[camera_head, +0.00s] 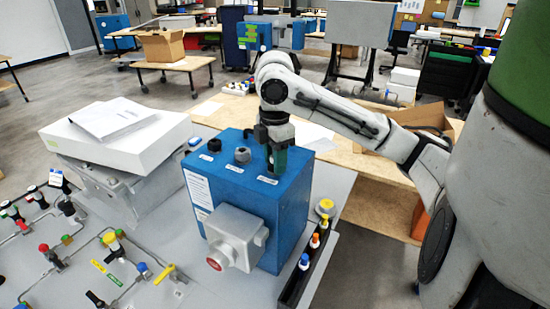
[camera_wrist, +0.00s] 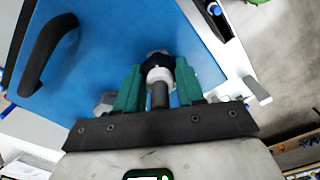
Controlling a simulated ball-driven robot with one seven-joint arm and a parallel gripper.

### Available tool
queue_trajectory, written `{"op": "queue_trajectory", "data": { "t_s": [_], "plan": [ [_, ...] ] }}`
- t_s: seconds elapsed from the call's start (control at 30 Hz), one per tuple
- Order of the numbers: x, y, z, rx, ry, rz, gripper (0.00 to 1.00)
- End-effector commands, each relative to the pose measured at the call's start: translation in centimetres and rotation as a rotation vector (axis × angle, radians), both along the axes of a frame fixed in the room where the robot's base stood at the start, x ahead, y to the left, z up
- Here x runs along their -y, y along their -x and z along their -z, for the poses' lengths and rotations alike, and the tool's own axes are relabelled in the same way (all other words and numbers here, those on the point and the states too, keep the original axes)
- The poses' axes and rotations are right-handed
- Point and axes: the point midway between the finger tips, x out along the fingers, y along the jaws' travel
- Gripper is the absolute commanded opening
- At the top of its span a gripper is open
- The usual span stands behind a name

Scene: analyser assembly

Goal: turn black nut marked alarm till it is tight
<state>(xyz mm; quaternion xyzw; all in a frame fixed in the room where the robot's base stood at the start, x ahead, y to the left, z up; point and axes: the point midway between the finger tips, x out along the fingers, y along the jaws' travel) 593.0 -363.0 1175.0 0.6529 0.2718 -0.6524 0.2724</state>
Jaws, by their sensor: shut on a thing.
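The blue analyser box (camera_head: 262,205) stands on the grey bench, with several fittings along its top. My gripper (camera_head: 276,165) points down at the fitting nearest the right end of the top. In the wrist view its green fingers (camera_wrist: 159,80) are closed around a fitting with a black nut (camera_wrist: 157,58), a white ring (camera_wrist: 159,75) and a dark grey stem. The fingers hide part of the nut. A white label (camera_head: 267,180) lies on the box top in front of this fitting; its writing is too small to read.
A black fitting (camera_head: 242,155) stands beside my gripper on the box top. A black rack (camera_head: 308,268) with coloured caps stands at right. A white box (camera_head: 115,130) lies at left.

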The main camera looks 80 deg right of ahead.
Motion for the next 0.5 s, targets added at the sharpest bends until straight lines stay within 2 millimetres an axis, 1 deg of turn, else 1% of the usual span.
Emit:
{"op": "queue_trajectory", "data": {
  "t_s": [0.1,0.23,0.33,0.5],
  "plan": [
    [-0.09,0.06,-0.4,-0.004,-0.004,0.091,0.01],
    [-0.1,0.07,-0.38,-0.004,-0.004,0.234,0.01],
    [-0.07,0.07,0.02,-0.004,-0.003,0.375,0.01],
    [-0.05,0.08,0.05,-0.004,-0.002,0.596,0.01]
  ]
}}
